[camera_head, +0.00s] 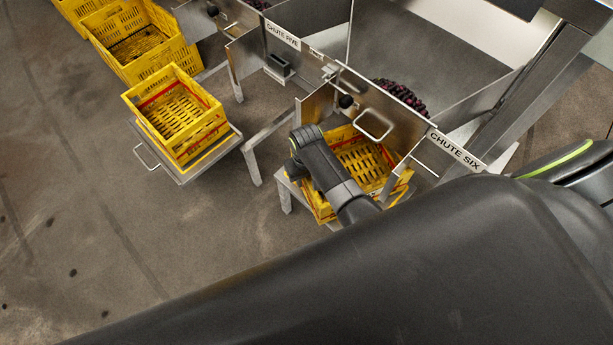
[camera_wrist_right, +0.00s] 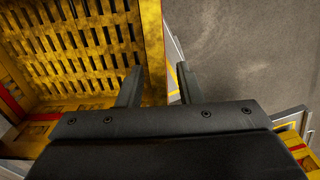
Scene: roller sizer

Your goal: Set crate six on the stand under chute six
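A yellow slatted crate (camera_head: 357,160) with red stripes sits below the plate lettered CHUTE SIX (camera_head: 456,150). A metal stand (camera_head: 285,195) shows at its left; my wrist and arm hide part of the crate, so its full contact with the stand cannot be seen. It looks empty. In the right wrist view, my right gripper (camera_wrist_right: 158,72) is open, one finger inside a yellow crate wall (camera_wrist_right: 153,45) and the other outside it. The wall stands between the fingers with visible gaps. In the head view my dark right wrist lies over the crate. My left gripper is not visible.
Another yellow crate (camera_head: 177,115) sits on a metal stand (camera_head: 183,180) with a handle, left of chute six. More yellow crates (camera_head: 135,40) stand at top left. Chute six holds dark fruit (camera_head: 402,96). The floor (camera_head: 70,180) at left is mostly clear.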

